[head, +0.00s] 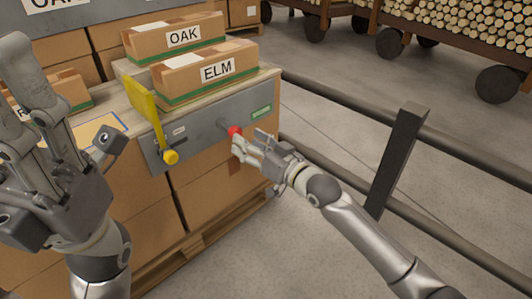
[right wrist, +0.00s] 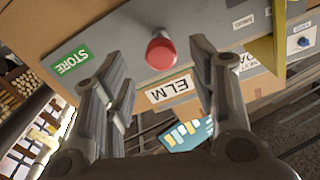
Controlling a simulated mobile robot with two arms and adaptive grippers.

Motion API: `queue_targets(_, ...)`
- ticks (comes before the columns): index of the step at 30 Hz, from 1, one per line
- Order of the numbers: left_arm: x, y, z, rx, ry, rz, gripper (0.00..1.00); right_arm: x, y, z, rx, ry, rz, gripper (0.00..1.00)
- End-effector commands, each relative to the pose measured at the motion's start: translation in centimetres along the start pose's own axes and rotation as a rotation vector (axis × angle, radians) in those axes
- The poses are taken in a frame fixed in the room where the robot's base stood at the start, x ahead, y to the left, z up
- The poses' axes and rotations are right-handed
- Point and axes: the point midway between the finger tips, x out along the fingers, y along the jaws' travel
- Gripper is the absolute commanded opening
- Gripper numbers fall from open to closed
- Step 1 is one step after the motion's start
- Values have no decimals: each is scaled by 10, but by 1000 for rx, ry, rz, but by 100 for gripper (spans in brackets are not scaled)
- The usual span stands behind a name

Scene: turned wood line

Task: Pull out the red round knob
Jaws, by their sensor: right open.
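The red round knob (head: 234,131) sticks out from the grey panel (head: 200,125) on the front of the bench. In the right wrist view the red knob (right wrist: 161,51) shows large, ahead of and between the two finger pairs. My right gripper (head: 240,147) is open at the knob, with nothing held. Its fingers partly cover the knob in the head view, and I cannot tell whether they touch it. My left gripper (head: 64,92) is raised at the left, its fingers spread and empty, away from the knob.
A yellow lever (head: 143,105) with a yellow round end stands left of the knob. Cartons labelled OAK (head: 175,36) and ELM (head: 205,72) sit on the bench. A dark rail post (head: 397,160) stands to the right. A green STORE label (right wrist: 71,63) is on the panel.

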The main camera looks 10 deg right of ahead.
Motion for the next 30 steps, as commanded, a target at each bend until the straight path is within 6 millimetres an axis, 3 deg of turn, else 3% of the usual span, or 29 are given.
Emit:
queue_targets(6, 0, 0, 0, 0, 0, 0, 40, -42, 0, 1, -1, -3, 1, 52)
queue_targets(11, 0, 0, 0, 0, -1, 0, 40, -60, 1, 1, 0, -2, 2, 52)
queue_targets(27, 0, 0, 0, 0, -1, 0, 40, -64, 0, 0, 0, 1, 0, 52)
queue_targets(30, 0, -1, 2, -1, -10, -4, 40, -66, -9, -8, -4, 34, -11, 52)
